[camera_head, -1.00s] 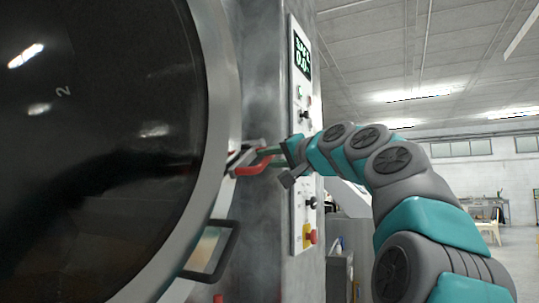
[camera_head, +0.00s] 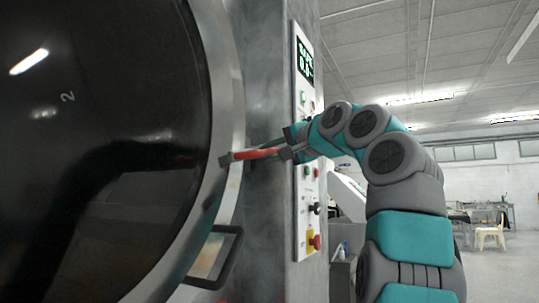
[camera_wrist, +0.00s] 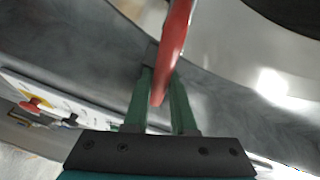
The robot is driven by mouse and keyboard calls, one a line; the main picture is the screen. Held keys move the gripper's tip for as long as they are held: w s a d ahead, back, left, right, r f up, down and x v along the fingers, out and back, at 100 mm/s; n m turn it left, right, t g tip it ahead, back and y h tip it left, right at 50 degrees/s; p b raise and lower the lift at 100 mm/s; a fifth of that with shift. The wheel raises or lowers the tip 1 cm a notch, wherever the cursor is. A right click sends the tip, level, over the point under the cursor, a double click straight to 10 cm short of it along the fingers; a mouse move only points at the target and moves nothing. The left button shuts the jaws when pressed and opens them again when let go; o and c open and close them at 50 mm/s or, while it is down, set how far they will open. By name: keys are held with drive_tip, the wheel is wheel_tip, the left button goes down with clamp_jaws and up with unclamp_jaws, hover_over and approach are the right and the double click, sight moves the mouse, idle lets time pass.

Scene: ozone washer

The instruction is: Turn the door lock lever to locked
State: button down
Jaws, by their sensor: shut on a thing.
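The red door lock lever (camera_head: 258,154) sticks out to the right from the rim of the large round door (camera_head: 227,100) in the head view. It is nearly level, with its dark pivot end at the door rim. My gripper (camera_head: 284,150) is shut on the outer part of the lever. In the wrist view, the red lever (camera_wrist: 174,48) runs down between the two green fingers of my gripper (camera_wrist: 160,85). The contact points are partly hidden by the fingers and the lever.
A black-framed door handle (camera_head: 226,258) sits below the lever. A control panel (camera_head: 298,190) with a green display and buttons stands just behind my gripper. Its red and yellow emergency stop (camera_head: 314,241) is lower down.

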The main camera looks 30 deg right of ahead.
drive_tip(key=shift+f, duration=0.35)
idle(0.3)
drive_tip(key=c, duration=0.8)
unclamp_jaws()
drive_tip(key=shift+a, duration=0.1)
drive_tip(key=shift+o, duration=0.2)
drive_tip(key=shift+s, duration=0.1)
drive_tip(key=s, duration=0.7)
drive_tip(key=shift+s+d+r+b, duration=0.3)
drive_tip(key=shift+d+b, duration=0.05)
drive_tip(key=shift+b, duration=0.1)
